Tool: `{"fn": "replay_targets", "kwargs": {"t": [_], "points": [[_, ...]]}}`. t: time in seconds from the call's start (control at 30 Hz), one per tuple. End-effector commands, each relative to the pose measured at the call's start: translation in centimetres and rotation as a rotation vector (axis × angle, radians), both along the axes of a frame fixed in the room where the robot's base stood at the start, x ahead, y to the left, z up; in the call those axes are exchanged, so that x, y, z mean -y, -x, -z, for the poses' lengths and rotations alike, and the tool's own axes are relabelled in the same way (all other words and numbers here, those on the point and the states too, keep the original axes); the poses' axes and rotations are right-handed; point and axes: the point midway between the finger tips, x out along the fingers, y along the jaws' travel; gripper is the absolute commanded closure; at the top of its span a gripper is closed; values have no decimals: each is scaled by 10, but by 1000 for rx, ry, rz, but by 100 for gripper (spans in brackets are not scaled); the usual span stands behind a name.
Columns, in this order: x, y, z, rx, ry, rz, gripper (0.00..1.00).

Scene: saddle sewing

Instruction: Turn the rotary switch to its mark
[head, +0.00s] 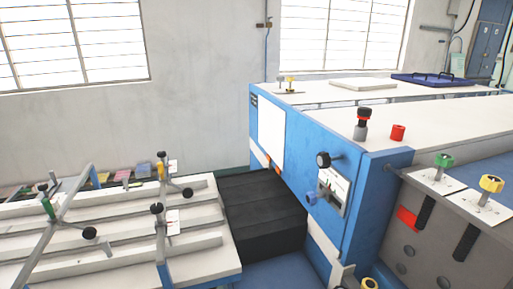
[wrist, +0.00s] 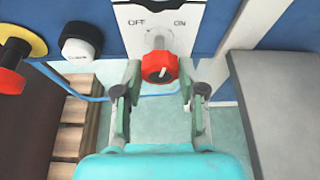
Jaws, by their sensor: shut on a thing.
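The rotary switch (wrist: 158,67) is a red knob with a white pointer line, on a white plate (wrist: 207,15) lettered OFF at upper left and ON at upper right. In the wrist view its pointer looks near upright, leaning slightly right, between the two words. My gripper (wrist: 160,72) has one finger on each side of the knob, closed on it; the fingertips hide its side edges. My gripper does not show in the head view, and I cannot make out the red knob there.
In the wrist view, a white knob (wrist: 80,44) and a red button on a yellow disc (wrist: 24,38) sit left of the plate. A wooden pallet (wrist: 78,120) is below. The head view shows a blue-and-white machine (head: 365,180) and a slatted white table (head: 190,262).

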Motion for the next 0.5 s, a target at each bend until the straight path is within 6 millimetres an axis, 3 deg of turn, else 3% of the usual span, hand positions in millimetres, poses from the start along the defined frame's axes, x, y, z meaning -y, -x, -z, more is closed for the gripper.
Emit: {"fn": "replay_targets", "kwargs": {"t": [0.3,0.5], "points": [[-2,0,0,60,185,-1,99],[-2,0,0,70,215,0,99]]}}
